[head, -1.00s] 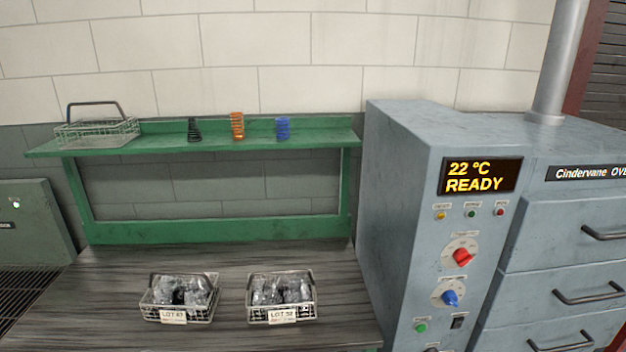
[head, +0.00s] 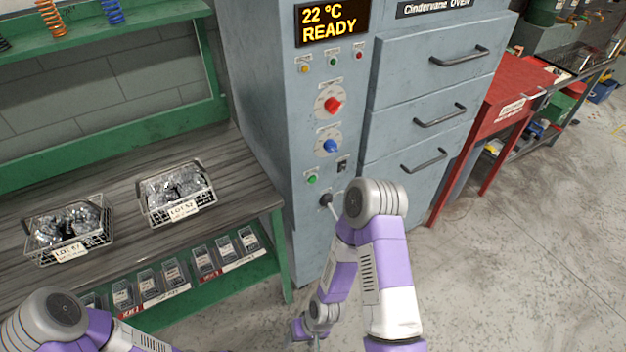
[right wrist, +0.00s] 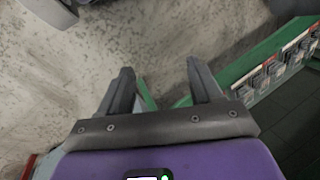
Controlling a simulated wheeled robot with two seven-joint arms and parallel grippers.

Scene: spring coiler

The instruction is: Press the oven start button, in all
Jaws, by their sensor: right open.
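The oven (head: 270,110) is a grey-blue cabinet with a lit display (head: 332,22) reading 22 °C READY. A green push button (head: 312,179) sits low on its panel, left of a black rocker switch (head: 342,165); its label is too small to read. A red knob (head: 333,105) and a blue knob (head: 330,146) are above. My right gripper points down, well below the button and apart from the panel. In the right wrist view, its jaws (right wrist: 161,78) are open and empty over the floor. My left gripper is out of view; only its arm shows.
Drawers with handles (head: 459,56) are right of the panel, with a red table (head: 505,105) beyond. The floor (head: 500,270) at right is clear.

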